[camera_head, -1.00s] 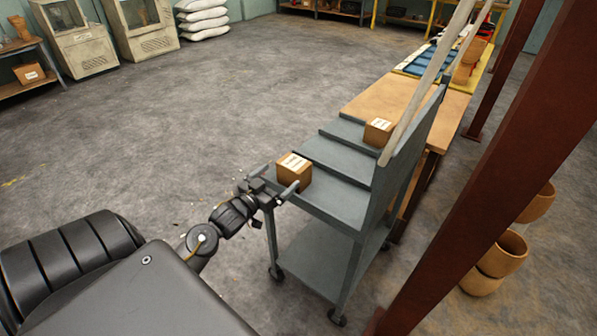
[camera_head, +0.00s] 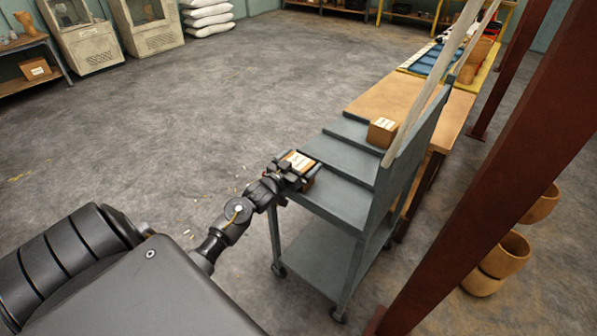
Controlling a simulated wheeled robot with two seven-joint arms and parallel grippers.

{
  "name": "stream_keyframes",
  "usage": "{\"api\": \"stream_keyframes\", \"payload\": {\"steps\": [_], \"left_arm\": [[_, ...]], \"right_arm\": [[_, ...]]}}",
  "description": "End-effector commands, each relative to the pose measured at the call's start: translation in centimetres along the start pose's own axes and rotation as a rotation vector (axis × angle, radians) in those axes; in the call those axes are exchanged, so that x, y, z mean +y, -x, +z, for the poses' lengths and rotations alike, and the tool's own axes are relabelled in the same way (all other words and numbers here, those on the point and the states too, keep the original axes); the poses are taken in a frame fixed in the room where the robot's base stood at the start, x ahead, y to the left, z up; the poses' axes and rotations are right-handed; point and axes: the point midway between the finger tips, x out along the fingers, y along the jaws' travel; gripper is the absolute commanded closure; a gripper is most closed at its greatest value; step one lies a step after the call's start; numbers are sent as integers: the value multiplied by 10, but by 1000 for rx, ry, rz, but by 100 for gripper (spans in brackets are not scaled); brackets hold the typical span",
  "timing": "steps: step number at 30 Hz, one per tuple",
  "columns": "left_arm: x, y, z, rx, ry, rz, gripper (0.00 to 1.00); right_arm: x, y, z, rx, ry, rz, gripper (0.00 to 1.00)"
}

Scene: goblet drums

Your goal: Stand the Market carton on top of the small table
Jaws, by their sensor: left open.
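A small brown carton (camera_head: 299,160) with a white label sits at the near left end of the stepped grey cart's top. A second, similar carton (camera_head: 383,131) stands on a higher step farther back. The lettering is too small to read, so I cannot tell which one is the Market carton. My left gripper (camera_head: 302,174) is open at the nearer carton, its fingers reaching over or beside it and hiding much of its near side. A wooden-topped table (camera_head: 395,96) stands behind the cart; I cannot tell if it is the small table. My right gripper is out of view.
The grey cart (camera_head: 345,160) has a raised right side panel. A dark red post (camera_head: 480,160) and stacked drum bowls (camera_head: 508,255) stand to its right. Another carton (camera_head: 36,69) is on a shelf at far left. The floor left of the cart is open.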

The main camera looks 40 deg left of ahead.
Motion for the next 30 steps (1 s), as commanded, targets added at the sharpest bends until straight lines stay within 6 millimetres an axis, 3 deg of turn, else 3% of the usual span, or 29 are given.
{"api": "stream_keyframes", "payload": {"steps": [9,23,30], "left_arm": [[0,-5,1,-1,0,0,1],[0,-5,-1,3,0,0,59],[0,-5,-3,3,-1,0,59]], "right_arm": [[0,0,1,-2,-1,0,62],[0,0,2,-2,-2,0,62],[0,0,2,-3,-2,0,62]]}}
